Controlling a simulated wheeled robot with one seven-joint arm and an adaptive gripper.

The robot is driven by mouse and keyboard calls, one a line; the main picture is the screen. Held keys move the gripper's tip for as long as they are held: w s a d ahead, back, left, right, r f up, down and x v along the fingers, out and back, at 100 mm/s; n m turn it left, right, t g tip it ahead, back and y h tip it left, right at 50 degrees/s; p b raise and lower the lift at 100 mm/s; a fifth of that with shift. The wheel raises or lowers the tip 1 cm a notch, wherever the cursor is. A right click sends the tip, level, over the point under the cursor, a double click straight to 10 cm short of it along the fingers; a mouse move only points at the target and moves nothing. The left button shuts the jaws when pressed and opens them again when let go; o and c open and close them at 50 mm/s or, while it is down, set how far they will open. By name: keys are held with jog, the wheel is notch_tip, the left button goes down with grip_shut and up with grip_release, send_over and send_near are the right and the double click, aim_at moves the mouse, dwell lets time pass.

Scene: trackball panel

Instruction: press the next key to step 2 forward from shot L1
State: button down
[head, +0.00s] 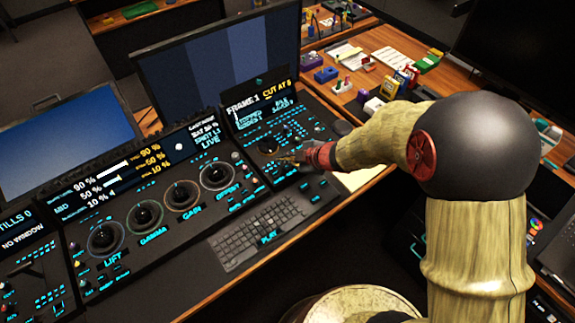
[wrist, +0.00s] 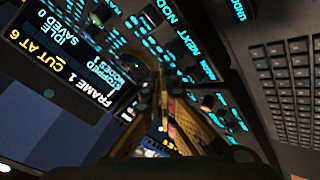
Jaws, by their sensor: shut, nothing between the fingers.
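My gripper (head: 284,158) is shut and empty, with its fingertips low over the right-hand control panel (head: 318,128), close to the trackball (head: 268,145). Whether the tips touch the panel I cannot tell. In the wrist view the shut fingers (wrist: 163,115) point at the panel, with the NEXT label (wrist: 187,43) beyond them. Which key belongs to that label is unclear. The panel's small display (head: 258,101) reads FRAME 1 and CUT AT 6; in the wrist view it also reads STOPPED, IDLE and SAVED 0. The middle panel's display (head: 207,137) seems to read SHOT L1 LIVE.
A keyboard (head: 262,225) lies in front of the panels. The middle panel has several large dials (head: 143,217). Monitors (head: 225,65) stand behind. A wooden side desk (head: 385,40) with small items is at the upper right, behind my arm.

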aim_at(286, 168)
dwell(0.4)
jog(key=shift+f, duration=0.45)
jog(key=shift+f+b, duration=0.45)
jog(key=shift+f, duration=0.1)
dwell(0.7)
jog(key=shift+r, duration=0.1)
jog(key=shift+r+p, duration=0.95)
jog(key=shift+p, duration=0.2)
notch_tip(286, 168, up, 5)
jog(key=p, duration=0.5)
jog(key=shift+f, duration=0.1)
